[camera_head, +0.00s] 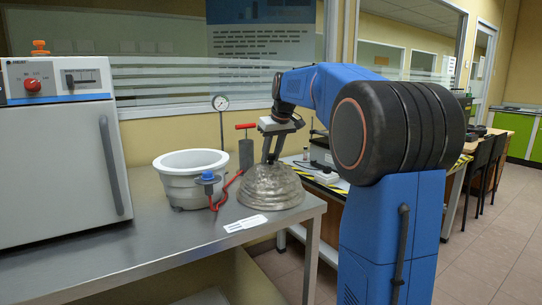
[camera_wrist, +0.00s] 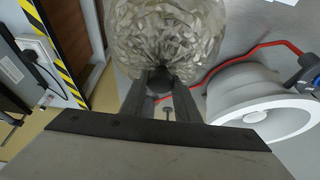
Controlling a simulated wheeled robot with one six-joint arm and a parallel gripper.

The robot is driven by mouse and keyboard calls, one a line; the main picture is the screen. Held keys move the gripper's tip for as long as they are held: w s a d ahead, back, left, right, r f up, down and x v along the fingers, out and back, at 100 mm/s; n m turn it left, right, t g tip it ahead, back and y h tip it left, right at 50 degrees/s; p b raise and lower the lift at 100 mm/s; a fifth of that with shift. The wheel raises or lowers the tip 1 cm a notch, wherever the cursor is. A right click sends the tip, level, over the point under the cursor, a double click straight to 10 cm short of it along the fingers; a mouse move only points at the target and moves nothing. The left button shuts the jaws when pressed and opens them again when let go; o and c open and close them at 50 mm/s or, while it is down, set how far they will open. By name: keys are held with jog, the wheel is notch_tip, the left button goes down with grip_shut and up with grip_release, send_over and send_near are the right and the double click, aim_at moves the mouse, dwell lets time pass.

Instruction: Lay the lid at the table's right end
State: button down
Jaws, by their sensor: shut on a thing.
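The lid (camera_head: 271,188) is a grey, domed metal piece with a rough, dented surface. It is at the right end of the steel table (camera_head: 150,253), close to the table's right edge. In the head view its rim looks level and at the tabletop; I cannot tell whether it bears fully on it. My gripper (camera_head: 270,158) is above the lid and shut on its top knob. In the wrist view my gripper (camera_wrist: 160,82) closes around the dark knob, and the lid (camera_wrist: 165,35) fills the top middle.
A white pot (camera_head: 190,162), open at the top, stands left of the lid with a blue fitting (camera_head: 208,178) and a red hose. A hand pump (camera_head: 246,150) and a gauge (camera_head: 220,103) stand behind. A white label (camera_head: 245,223) lies in front. A white oven (camera_head: 60,150) fills the left.

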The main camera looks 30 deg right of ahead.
jog(key=c, duration=1.4)
grip_release()
jog(key=shift+f, duration=0.1)
jog(key=shift+o, duration=0.2)
jog(key=v, duration=1.2)
jog(key=shift+s+a, duration=0.1)
jog(key=s+a+f, duration=0.8)
jog(key=s+f, duration=0.2)
jog(key=s, duration=0.3)
jog(key=s+a+f, duration=0.8)
jog(key=s+f, duration=0.2)
jog(key=s, duration=0.2)
jog(key=s+a+f, duration=0.2)
jog(key=s+f, duration=0.8)
jog(key=f, duration=0.2)
jog(key=shift+a, duration=0.25)
